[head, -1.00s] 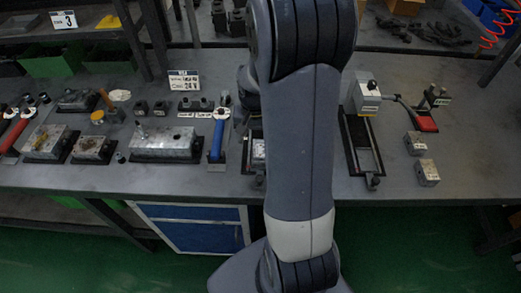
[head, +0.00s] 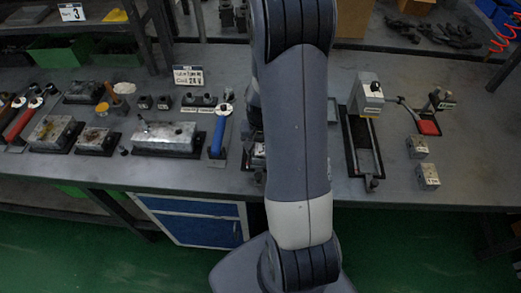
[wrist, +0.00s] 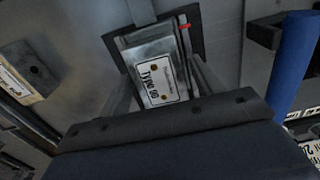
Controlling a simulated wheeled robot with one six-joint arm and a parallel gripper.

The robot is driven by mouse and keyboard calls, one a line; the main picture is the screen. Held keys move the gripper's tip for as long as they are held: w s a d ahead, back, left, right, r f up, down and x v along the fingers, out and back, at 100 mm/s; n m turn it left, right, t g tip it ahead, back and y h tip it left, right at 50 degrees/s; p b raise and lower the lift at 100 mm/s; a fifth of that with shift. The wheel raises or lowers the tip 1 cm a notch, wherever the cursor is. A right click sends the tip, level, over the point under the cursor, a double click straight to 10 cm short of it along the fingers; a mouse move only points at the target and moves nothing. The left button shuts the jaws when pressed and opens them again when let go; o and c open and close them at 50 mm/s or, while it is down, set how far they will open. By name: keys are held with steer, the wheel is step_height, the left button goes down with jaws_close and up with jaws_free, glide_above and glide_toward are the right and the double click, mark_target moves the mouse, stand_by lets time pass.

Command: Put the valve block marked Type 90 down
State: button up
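The valve block marked Type 90 (wrist: 160,78) is a silvery metal block with a white label, in the middle of the wrist view. My gripper (wrist: 163,82) has one finger along each side of the block and appears shut on it. A dark frame or plate (wrist: 196,30) shows behind and around the block's far end. I cannot tell whether the block touches it. In the head view my arm hides the gripper and most of the area in front of it.
A long metal block (head: 168,137) lies farther left. Right of my arm stand a black rail fixture (head: 352,160) and two small blocks (head: 417,147) (head: 428,176).

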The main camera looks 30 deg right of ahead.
steer(key=c, duration=1.2)
